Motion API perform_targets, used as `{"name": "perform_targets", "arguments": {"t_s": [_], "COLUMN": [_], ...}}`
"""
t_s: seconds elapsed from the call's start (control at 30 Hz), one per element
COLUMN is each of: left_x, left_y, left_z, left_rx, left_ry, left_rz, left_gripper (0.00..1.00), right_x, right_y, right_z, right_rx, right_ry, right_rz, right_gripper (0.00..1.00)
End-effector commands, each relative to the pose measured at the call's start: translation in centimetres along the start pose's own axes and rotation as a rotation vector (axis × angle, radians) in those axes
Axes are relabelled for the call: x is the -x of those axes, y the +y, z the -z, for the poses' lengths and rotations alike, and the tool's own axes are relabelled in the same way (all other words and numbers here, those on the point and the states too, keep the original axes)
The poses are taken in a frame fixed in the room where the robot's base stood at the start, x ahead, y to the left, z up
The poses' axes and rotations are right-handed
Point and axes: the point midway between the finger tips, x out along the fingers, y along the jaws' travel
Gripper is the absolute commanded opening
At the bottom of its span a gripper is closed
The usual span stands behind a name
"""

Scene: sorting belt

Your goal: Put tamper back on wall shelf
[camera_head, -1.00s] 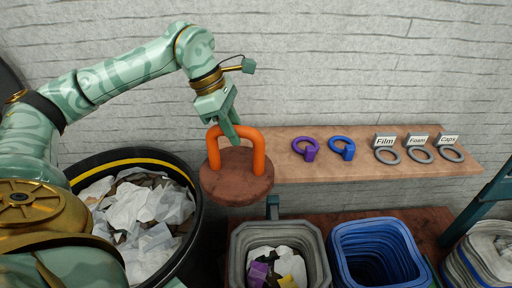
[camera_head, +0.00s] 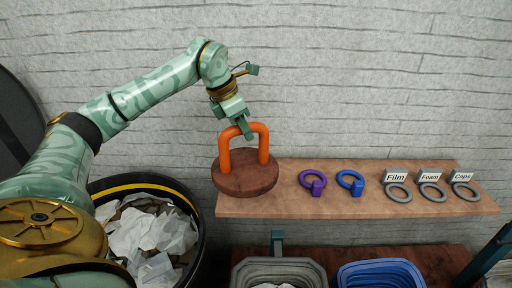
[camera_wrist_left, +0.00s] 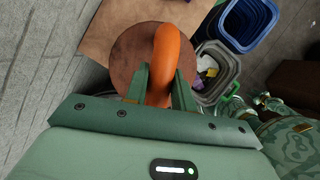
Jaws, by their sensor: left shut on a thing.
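The tamper has a round brown wooden base (camera_head: 245,180) and an orange arched handle (camera_head: 264,143). My left gripper (camera_head: 246,130) is shut on the top of the handle. In the left wrist view the two fingers (camera_wrist_left: 160,85) sit on either side of the orange handle (camera_wrist_left: 166,50). The base is upright at the left end of the wooden wall shelf (camera_head: 360,207), overlapping it in the head view. I cannot tell whether the base touches the shelf. My right gripper is not in view.
Below stand a grey bin (camera_head: 278,265), a blue bin (camera_head: 380,274) and a black barrel (camera_head: 195,235) of waste. Bare shelf shows along its front edge.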

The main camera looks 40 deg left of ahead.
Motion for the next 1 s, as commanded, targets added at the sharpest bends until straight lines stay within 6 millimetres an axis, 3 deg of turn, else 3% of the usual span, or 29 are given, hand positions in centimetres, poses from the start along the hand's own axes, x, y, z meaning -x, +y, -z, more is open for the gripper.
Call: {"name": "perform_targets", "arguments": {"t_s": [0.13,0.43,0.7,0.9,1.0], "left_x": [-1.9,-7.0,-8.7,-11.2,-11.3], "left_y": [2.0,4.4,5.3,5.2,5.3], "left_z": [-1.6,-2.1,-2.4,-1.2,-1.1], "left_rx": [0.001,0.000,-0.001,-0.001,-0.002], "left_ry": [-0.004,-0.003,-0.003,-0.001,-0.003], "left_rz": [0.002,0.001,0.001,0.002,-0.001], "left_gripper": [0.00,0.00,0.00,0.00,0.00], "right_x": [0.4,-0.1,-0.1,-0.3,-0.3], "right_y": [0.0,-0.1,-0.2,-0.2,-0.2], "right_z": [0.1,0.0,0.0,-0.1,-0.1], "right_rx": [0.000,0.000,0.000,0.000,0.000], "right_ry": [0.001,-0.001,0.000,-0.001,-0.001], "right_rz": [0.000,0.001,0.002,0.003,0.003], "right_gripper": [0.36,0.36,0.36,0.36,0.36]}}
